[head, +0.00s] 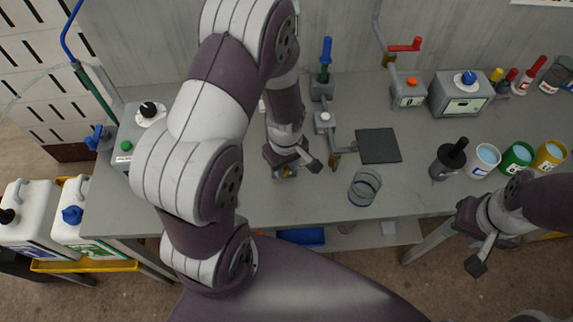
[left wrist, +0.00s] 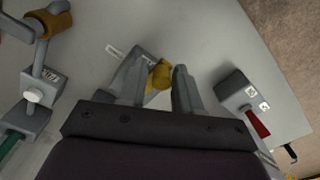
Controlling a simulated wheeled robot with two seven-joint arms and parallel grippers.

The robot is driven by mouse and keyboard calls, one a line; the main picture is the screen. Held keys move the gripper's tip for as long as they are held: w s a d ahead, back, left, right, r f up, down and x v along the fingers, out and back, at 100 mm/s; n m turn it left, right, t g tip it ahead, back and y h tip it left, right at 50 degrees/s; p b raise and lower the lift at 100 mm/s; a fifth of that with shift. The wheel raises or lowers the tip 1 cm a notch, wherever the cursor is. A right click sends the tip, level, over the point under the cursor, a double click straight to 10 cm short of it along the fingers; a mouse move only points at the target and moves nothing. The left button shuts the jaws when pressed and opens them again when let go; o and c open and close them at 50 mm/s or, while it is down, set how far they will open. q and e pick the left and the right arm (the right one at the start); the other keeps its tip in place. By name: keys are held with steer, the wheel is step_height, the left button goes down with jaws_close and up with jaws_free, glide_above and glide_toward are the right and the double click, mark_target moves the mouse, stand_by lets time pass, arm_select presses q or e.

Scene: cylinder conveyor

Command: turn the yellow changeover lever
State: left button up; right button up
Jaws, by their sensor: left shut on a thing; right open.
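The yellow changeover lever (left wrist: 161,74) sits on a small grey block in the left wrist view, between the two fingers of my left gripper (left wrist: 157,88). In the head view the gripper (head: 290,170) is low over the bench, and only a little yellow (head: 287,173) shows below it. My left gripper is shut on the lever. My right gripper (head: 480,255) is open and empty at the lower right, in front of the bench edge. Much of the lever is hidden by the fingers.
A glass beaker (head: 365,188) is near the front edge. Several cups and a dark pot (head: 447,162) stand farther right. My left arm covers the bench's left part.

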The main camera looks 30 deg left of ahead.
arm_select(q)
steer(key=shift+w+d, duration=0.35)
steer(key=shift+d, duration=0.1)
steer(key=shift+c, duration=0.6)
steer(key=shift+w, duration=0.1)
steer(key=shift+c, duration=0.2)
steer(key=shift+d, duration=0.1)
steer(key=shift+w+d, duration=0.3)
steer(key=shift+w, duration=0.3)
steer(key=shift+c, duration=0.4)
